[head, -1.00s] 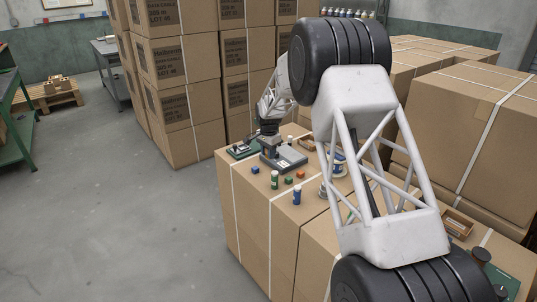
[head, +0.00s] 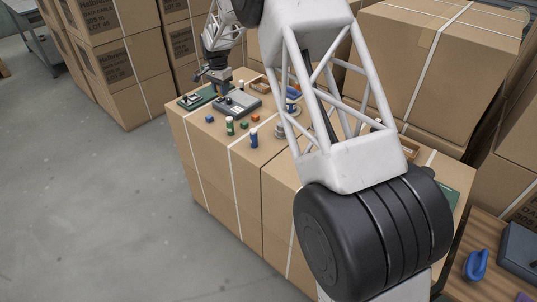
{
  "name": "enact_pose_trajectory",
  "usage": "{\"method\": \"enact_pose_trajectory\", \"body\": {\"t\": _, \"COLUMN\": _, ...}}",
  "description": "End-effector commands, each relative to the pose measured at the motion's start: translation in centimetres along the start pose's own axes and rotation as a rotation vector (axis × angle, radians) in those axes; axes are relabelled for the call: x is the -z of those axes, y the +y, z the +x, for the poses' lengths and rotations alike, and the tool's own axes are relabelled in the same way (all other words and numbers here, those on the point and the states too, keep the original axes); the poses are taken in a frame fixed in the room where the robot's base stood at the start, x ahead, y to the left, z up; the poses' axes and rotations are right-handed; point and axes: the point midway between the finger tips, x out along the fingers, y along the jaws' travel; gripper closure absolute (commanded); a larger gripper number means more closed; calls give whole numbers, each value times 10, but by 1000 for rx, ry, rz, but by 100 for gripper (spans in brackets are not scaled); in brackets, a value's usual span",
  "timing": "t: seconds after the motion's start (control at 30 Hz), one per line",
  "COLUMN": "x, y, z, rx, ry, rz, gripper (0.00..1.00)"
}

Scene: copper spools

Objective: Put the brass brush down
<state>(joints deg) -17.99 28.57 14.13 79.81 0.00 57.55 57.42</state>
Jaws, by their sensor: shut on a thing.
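My gripper (head: 222,90) is at the far end of the carton top, pointing down just left of and behind a grey tray (head: 249,101). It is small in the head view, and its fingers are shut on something. The held brass brush cannot be made out clearly from here. I cannot tell whether it touches the surface below.
A dark green board (head: 186,104) lies left of the tray. In front stand a blue cube (head: 209,119), a green cylinder (head: 230,127), a green cube (head: 244,125) and a blue cylinder (head: 253,138). Tall cartons (head: 430,50) stand behind. My arm hides the carton top's middle.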

Motion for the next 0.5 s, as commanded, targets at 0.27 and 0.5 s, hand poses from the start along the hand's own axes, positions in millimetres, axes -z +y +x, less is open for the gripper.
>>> {"method": "enact_pose_trajectory", "body": {"t": 0.27, "x": -9, "y": 40, "z": -8, "rx": 1, "ry": 1, "rz": 11, "gripper": 94}}
{"method": "enact_pose_trajectory", "body": {"t": 0.5, "x": -22, "y": 91, "z": -13, "rx": 1, "ry": 1, "rz": 25, "gripper": 94}}
